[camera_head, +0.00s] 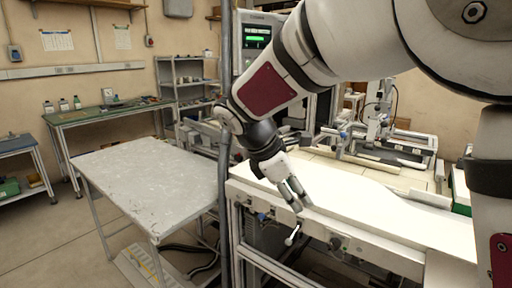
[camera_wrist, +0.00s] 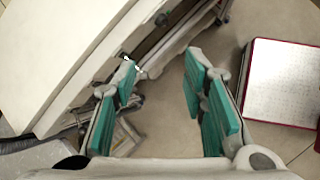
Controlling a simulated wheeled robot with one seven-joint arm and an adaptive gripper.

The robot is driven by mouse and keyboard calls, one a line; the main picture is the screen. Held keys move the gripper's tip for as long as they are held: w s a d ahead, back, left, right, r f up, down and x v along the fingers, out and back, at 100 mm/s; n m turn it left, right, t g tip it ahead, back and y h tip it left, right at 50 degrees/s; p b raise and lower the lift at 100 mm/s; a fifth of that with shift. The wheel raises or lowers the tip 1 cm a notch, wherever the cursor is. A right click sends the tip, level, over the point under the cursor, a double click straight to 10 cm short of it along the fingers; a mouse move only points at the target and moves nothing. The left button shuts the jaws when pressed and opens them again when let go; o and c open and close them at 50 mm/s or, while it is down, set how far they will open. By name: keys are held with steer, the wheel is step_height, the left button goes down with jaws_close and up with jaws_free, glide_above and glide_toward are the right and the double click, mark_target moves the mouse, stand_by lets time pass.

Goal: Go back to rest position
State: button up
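My gripper (camera_head: 294,195) hangs pointing down at the front edge of the white worktop (camera_head: 340,205), at the end of my bent arm. In the wrist view, the two fingers of my gripper (camera_wrist: 163,72) stand apart with green pads, and nothing is between them. The worktop (camera_wrist: 50,50) lies to the left of the fingers there, with floor visible beyond and to the right. I see no tape reel clearly in either view.
A bare grey table (camera_head: 150,180) stands left of the worktop, with a vertical grey post (camera_head: 224,200) between them. Equipment (camera_head: 375,125) stands at the back of the worktop. A green-topped bench (camera_head: 105,112) and shelves (camera_head: 185,80) line the wall. Floor is open at lower left.

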steer(key=s+d+r+m+y+p, duration=0.1)
steer(key=s+d+r+m+y, duration=0.1)
steer(key=s+d+m, duration=0.35)
steer(key=s+d+r+m+y+p, duration=0.1)
steer(key=s+d+r+m, duration=0.15)
steer(key=s, duration=0.65)
steer(key=s+d+r+m+y+p, duration=0.1)
steer(key=s+d+r+m+y, duration=0.15)
steer(key=s+m, duration=0.35)
steer(key=s+f+m+t+p, duration=0.1)
steer(key=s+m, duration=0.4)
steer(key=s, duration=0.5)
steer(key=shift+d+f, duration=0.2)
steer(key=shift+f, duration=0.2)
steer(key=shift+y, duration=0.25)
